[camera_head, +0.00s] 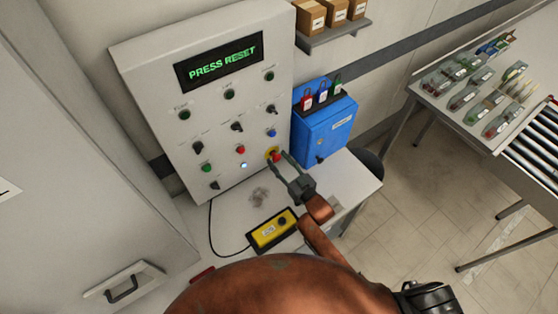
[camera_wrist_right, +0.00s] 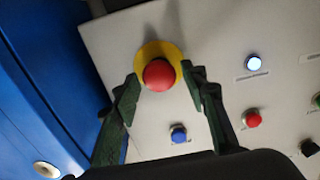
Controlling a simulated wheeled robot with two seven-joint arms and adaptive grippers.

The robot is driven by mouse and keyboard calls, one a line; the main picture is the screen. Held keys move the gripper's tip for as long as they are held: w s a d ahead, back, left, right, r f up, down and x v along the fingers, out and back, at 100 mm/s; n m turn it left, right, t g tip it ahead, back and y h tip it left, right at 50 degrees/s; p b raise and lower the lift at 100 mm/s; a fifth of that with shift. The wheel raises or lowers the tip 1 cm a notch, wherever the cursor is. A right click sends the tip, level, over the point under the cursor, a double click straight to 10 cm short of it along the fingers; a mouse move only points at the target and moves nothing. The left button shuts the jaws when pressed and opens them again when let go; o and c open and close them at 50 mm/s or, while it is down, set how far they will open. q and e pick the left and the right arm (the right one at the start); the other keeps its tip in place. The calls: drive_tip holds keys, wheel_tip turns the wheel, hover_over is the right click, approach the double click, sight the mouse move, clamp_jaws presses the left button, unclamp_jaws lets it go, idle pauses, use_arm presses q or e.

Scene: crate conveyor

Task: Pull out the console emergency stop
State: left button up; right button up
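The console (camera_head: 190,115) is a grey panel on the table with switches, buttons and a display reading "PRESS RESET". Its emergency stop (camera_head: 275,155) is a red mushroom button on a yellow ring, low on the right side of the panel. In the wrist view the emergency stop (camera_wrist_right: 158,74) lies between and just beyond the fingertips. My right gripper (camera_head: 278,160) is open, with one finger on each side of the red button; it also shows in the right wrist view (camera_wrist_right: 162,80). No clear contact with the button shows. My left gripper is not in view.
A blue box (camera_head: 325,130) with padlocks on top is close to the right of the console. A yellow control box (camera_head: 274,230) with a cable lies on the table (camera_head: 350,180). A lit white button (camera_wrist_right: 253,62) and red and blue buttons are near the emergency stop.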

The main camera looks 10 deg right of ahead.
drive_tip(key=shift+s, duration=0.1)
drive_tip(key=v, duration=1.1)
drive_tip(key=shift+s+d, duration=0.15)
drive_tip(key=shift+s, duration=0.2)
drive_tip(key=shift+f, duration=0.1)
idle(0.3)
